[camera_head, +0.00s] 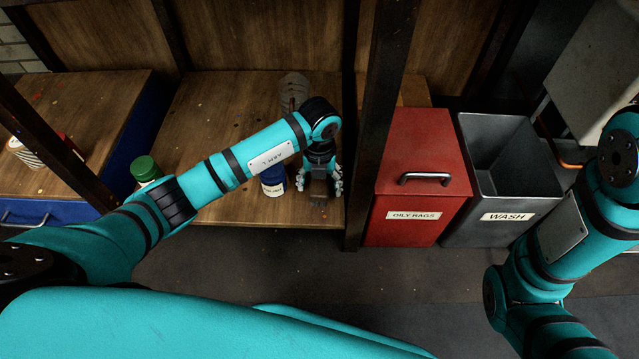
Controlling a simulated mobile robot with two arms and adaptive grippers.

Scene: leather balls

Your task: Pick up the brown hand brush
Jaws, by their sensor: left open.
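My left gripper (319,185) points down over the wooden bench, close to its front edge, with its fingers apart. A small brown-grey thing (318,202) lies on the bench between and just below the fingertips. It looks like the brown hand brush, but the gripper covers much of it, and I cannot tell whether the fingers touch it. My right arm (565,225) is at the right edge. Its gripper is out of view.
A dark blue jar (272,184) stands just left of my left gripper. A green-capped container (145,168) is partly behind my arm. A dark post (383,100) rises right of the gripper. Beyond it stand a red OILY RAGS bin (424,140) and a grey WASH bin (500,215).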

